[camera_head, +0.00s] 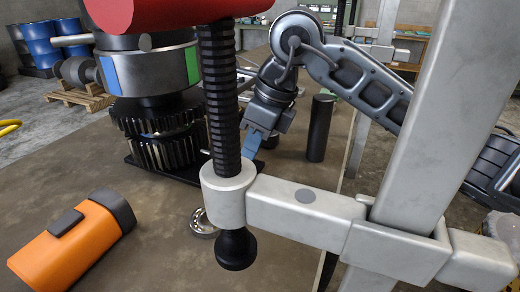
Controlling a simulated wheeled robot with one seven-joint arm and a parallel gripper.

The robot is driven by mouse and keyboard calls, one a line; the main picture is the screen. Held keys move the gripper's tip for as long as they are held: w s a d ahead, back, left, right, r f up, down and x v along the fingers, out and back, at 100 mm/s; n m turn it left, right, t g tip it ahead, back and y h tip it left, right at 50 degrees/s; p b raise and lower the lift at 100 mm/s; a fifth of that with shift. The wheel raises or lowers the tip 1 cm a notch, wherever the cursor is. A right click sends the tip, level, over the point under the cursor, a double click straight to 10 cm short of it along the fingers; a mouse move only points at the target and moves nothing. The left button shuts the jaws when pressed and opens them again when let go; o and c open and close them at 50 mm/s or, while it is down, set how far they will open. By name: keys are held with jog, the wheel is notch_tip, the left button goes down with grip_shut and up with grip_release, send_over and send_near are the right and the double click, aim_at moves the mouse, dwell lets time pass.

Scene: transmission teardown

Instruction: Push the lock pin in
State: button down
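I cannot make out the lock pin for certain. My arm reaches in from the right behind the silver post. My gripper (251,146), with blue fingers, points down beside the dark gear stack (160,130), to the right of the black ribbed column. The column and collar stand in front of it, so its fingertips are partly hidden. I cannot tell whether it touches or holds anything.
The black ribbed screw (218,95) passes through a silver collar (227,198) on the beam. A silver post (425,120) blocks the right.

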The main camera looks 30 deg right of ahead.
jog(key=v, duration=0.7)
jog(key=shift+r+b, duration=0.35)
